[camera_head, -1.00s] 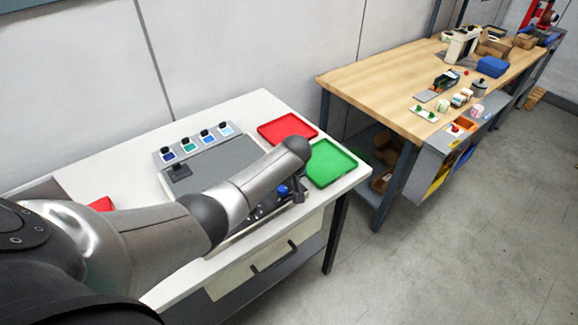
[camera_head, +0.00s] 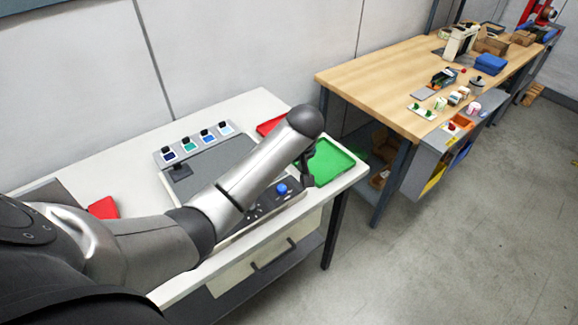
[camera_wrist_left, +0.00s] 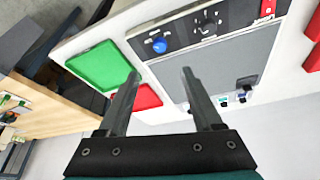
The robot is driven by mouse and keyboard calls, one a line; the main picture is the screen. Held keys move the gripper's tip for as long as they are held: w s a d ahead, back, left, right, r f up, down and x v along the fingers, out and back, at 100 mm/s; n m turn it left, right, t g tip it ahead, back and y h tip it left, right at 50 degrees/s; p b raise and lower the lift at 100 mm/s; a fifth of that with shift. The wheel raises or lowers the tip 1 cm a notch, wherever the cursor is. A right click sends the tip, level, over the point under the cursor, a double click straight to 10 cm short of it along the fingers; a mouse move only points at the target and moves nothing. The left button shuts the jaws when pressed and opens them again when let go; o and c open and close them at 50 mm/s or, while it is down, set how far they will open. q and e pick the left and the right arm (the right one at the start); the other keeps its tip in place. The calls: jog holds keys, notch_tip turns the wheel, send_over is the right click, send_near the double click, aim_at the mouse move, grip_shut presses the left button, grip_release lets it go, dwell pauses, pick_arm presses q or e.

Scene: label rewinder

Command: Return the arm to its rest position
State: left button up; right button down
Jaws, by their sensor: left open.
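My left arm (camera_head: 250,180) reaches in from the left over the white table, its forearm bent up to the right. My left gripper (camera_head: 308,168) is mostly hidden behind the wrist, near the green tray (camera_head: 328,163). In the left wrist view the left gripper (camera_wrist_left: 157,80) is open, its two fingers apart with nothing between them. My right gripper is not seen.
A wooden workbench (camera_head: 380,85) with small goods stands to the right. Grey floor (camera_head: 480,220) is free.

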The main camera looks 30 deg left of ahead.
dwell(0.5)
pick_arm(q)
jog(key=s+d+f+m+h, duration=0.1)
jog(key=s+d+f+m, duration=0.25)
jog(key=s, duration=0.35)
jog(key=s+d+f+m+h, duration=0.2)
jog(key=s+d+m, duration=0.25)
jog(key=s, duration=0.35)
jog(key=s+d+r+m, duration=0.1)
jog(key=s+r+m, duration=0.1)
jog(key=s, duration=0.4)
jog(key=s+d+r+m, duration=0.2)
jog(key=s, duration=0.4)
notch_tip(320, 180, down, 33)
jog(key=s+b, duration=0.2)
jog(key=b, duration=0.9)
jog(key=s+a+f+g+b, duration=0.1)
jog(key=s+f+b, duration=0.4)
jog(key=f, duration=0.7)
jog(key=s+a+f+g+b, duration=0.1)
jog(key=s+a+f+b, duration=0.1)
jog(key=s+f+b, duration=0.4)
jog(key=s+f, duration=0.4)
jog(key=f, duration=0.3)
jog(key=shift+s+f+h, duration=0.15)
jog(key=shift+h, duration=0.15)
